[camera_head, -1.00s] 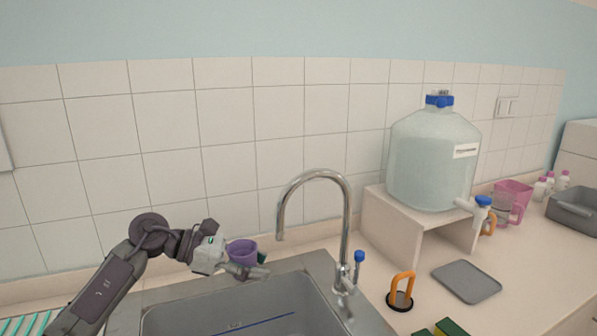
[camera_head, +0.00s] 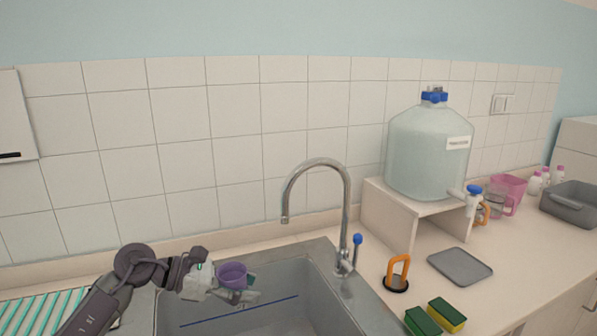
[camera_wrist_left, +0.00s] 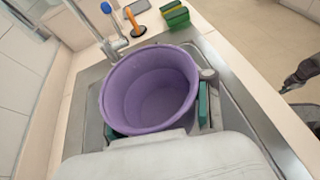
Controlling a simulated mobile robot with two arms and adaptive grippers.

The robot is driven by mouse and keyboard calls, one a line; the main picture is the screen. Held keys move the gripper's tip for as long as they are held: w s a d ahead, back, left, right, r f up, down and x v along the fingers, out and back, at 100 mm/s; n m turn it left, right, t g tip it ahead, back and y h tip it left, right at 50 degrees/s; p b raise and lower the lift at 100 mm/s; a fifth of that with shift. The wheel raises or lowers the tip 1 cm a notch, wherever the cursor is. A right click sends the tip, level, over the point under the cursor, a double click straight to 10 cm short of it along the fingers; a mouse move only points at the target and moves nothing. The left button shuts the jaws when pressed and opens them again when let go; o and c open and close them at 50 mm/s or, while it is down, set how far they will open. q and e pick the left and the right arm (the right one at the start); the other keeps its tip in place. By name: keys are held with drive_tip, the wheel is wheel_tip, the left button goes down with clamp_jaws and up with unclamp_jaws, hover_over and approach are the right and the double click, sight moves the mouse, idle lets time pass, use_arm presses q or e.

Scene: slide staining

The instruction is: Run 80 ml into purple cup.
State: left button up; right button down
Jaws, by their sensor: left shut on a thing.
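The purple cup (camera_head: 232,274) is held upright by my left gripper (camera_head: 240,290) over the left part of the sink. In the left wrist view the cup (camera_wrist_left: 150,90) sits between the two green-padded fingers, and its inside looks empty. The curved metal tap (camera_head: 346,205) with a blue-tipped lever (camera_head: 357,240) stands at the sink's right edge; its spout end is to the right of the cup and higher. The large clear carboy (camera_head: 428,150) with a blue cap stands on a raised stand, with a blue-topped spigot (camera_head: 474,192) low on its right. My right gripper is not in the head view.
The grey sink (camera_head: 270,312) is below the cup.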

use_arm(q)
drive_tip(key=s+a+f+n+t+y, duration=0.1)
drive_tip(key=s+a+f+n+t, duration=0.1)
drive_tip(key=s, duration=0.7)
drive_tip(key=s+a+f+n+t+y, duration=0.1)
drive_tip(key=s+a+f+n+t, duration=0.1)
drive_tip(key=s+a+f, duration=0.2)
drive_tip(key=s+a, duration=0.2)
drive_tip(key=s, duration=0.2)
drive_tip(key=shift+s+a+t, duration=0.35)
drive_tip(key=shift+t, duration=0.05)
